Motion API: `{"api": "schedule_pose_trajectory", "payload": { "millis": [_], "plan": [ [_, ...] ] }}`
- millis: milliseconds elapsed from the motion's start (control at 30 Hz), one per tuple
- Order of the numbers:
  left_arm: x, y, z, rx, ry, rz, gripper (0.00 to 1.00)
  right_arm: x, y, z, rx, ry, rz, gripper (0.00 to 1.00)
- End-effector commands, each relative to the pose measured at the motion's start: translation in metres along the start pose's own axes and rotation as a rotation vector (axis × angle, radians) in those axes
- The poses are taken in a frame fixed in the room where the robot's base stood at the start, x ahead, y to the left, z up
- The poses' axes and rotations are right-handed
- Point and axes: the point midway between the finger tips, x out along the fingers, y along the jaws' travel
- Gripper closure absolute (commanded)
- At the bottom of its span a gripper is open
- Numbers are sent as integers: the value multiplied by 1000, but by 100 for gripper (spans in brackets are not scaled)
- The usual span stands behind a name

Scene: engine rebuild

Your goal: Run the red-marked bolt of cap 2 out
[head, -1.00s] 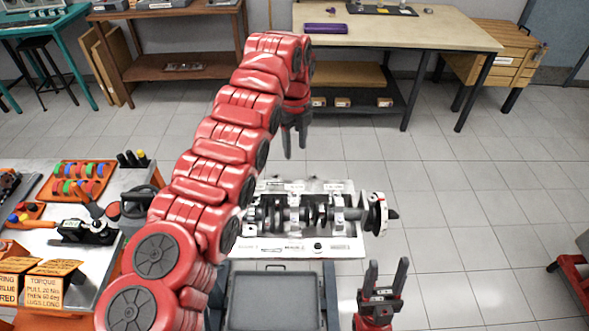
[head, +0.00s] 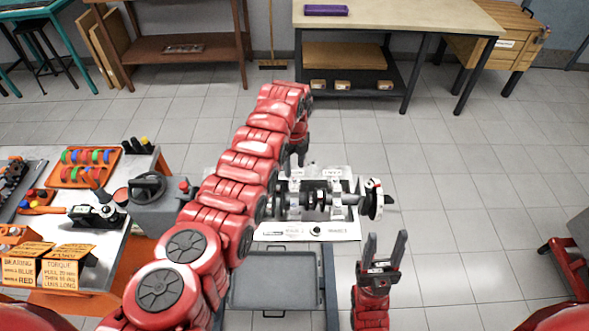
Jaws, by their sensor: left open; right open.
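The crankshaft (head: 320,199) lies across a white engine block (head: 275,233) in the middle of the head view, with a round flange (head: 375,199) at its right end. Pale bearing caps (head: 336,188) sit over the shaft. The red-marked bolt of cap 2 cannot be made out; my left arm covers the block's left part. My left gripper (head: 298,160) points down at the back edge of the block, above the caps, open and partly hidden by its own arm. My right gripper (head: 385,245) is open and empty, pointing up, in front and right of the block.
A grey tray (head: 275,283) sits in front of the block. At left, a bench holds an orange rack (head: 82,167) of coloured rings, a dark tool (head: 100,212) and orange sign cards (head: 68,266). The floor at right is clear up to a red stand (head: 568,258).

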Motion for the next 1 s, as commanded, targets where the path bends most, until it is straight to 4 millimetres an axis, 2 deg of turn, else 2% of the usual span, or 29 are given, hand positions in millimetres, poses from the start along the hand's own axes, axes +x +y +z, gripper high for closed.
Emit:
{"api": "schedule_pose_trajectory", "payload": {
  "millis": [67,100,233,667,700,900,1000],
  "plan": [
    [11,2,-3,2,5,7,49,5,0,-1,0,0,0,50],
    [21,0,-2,3,2,2,49,-4,0,1,0,1,0,50],
    [34,1,-2,2,3,6,49,-11,0,2,0,0,0,50],
    [40,0,-1,2,2,1,49,-13,-1,2,0,0,0,50],
    [40,0,-1,2,2,1,51,-13,-1,2,0,0,0,50],
    [40,0,-1,1,2,1,87,-13,-1,2,0,0,0,50],
    [40,0,-1,1,2,1,100,-13,-1,2,0,0,0,50]
  ]
}}
